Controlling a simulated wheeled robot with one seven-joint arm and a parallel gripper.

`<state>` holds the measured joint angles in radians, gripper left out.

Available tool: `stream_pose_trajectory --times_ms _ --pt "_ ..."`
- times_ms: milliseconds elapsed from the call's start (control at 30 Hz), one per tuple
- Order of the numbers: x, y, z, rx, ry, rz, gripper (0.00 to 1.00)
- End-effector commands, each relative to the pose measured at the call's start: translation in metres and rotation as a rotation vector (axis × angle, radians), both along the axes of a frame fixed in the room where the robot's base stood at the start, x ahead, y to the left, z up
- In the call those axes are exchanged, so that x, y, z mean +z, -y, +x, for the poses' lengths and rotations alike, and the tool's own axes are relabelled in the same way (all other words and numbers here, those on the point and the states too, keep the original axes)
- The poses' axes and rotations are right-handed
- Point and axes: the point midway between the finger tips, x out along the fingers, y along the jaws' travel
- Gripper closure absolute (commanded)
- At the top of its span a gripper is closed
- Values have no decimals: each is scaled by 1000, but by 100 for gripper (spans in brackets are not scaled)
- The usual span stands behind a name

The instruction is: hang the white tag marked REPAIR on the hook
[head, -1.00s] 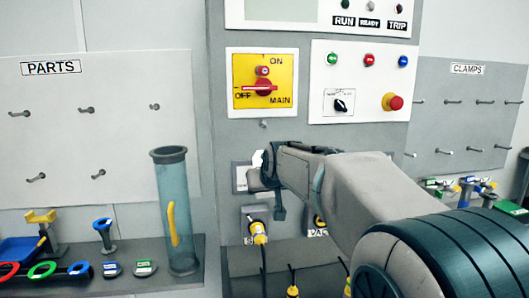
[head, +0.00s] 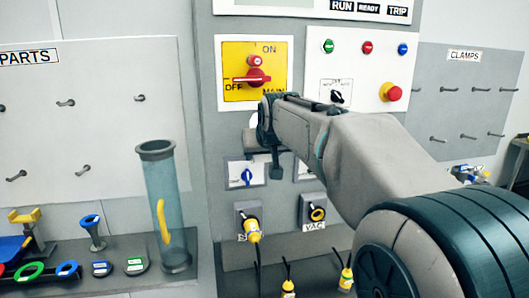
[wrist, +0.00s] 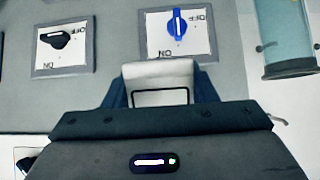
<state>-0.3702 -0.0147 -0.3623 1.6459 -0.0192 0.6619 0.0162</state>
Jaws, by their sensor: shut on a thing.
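The white tag (wrist: 160,72) is in my gripper (wrist: 160,90), seen in the wrist view with a black outline on its face. Its lettering cannot be read. In the head view my gripper (head: 254,138) is shut on the tag, just under the yellow switch plate (head: 227,92). Only a small pale bit of the tag shows there. The hook is not visible now; the gripper and arm cover the panel strip under the yellow plate. I cannot tell whether the tag touches the hook.
Below my gripper are a blue rotary knob (head: 247,177) and yellow plug (head: 250,232). To the right is the button panel with a red emergency button (head: 391,92). A clear tube (head: 167,215) stands left on the shelf. Peg boards flank the cabinet.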

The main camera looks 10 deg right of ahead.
Motion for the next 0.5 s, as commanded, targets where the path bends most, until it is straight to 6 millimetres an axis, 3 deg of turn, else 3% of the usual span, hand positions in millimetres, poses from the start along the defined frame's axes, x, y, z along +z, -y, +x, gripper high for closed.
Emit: stream_pose_trajectory --times_ms 500 --pt "-2 1 32 -3 0 -1 73"
